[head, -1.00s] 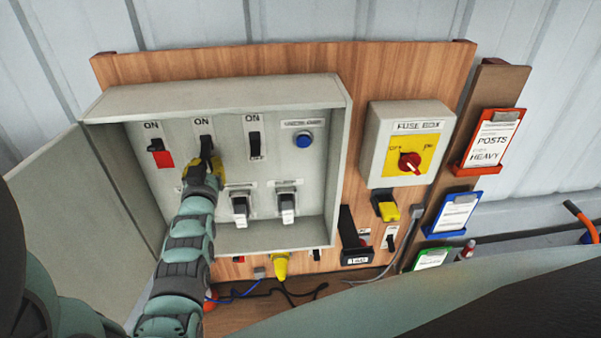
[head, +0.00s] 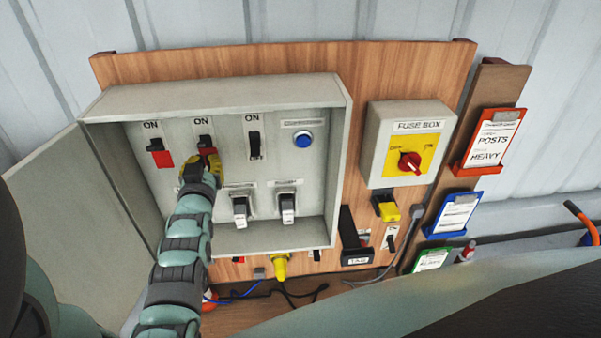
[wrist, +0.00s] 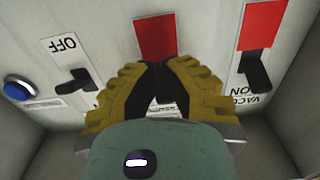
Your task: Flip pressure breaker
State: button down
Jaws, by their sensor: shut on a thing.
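The breaker box (head: 216,94) stands open on a wooden board, with three switches in its upper row. My gripper (head: 207,158) is at the middle breaker (head: 204,140); its yellow fingers also show in the wrist view (wrist: 160,84). They are shut on that breaker's black lever, which the fingers mostly hide. A red patch (wrist: 156,36) shows on the middle breaker. The left breaker (head: 160,153) also shows red below its black lever. The right breaker (head: 254,145) shows a black lever and a white OFF mark (wrist: 62,45). Which breaker is labelled pressure cannot be read.
A blue button (head: 303,140) is at the box's upper right. Two lower switches (head: 239,208) (head: 287,206) sit below the right half of the row. The open box door (head: 75,200) stands at the left. A fuse box (head: 378,158) is mounted to the right.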

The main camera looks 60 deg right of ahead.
jog(key=b+v, duration=0.3)
jog(key=v, duration=0.5)
jog(key=shift+f, duration=0.4)
dwell(0.4)
dwell(0.4)
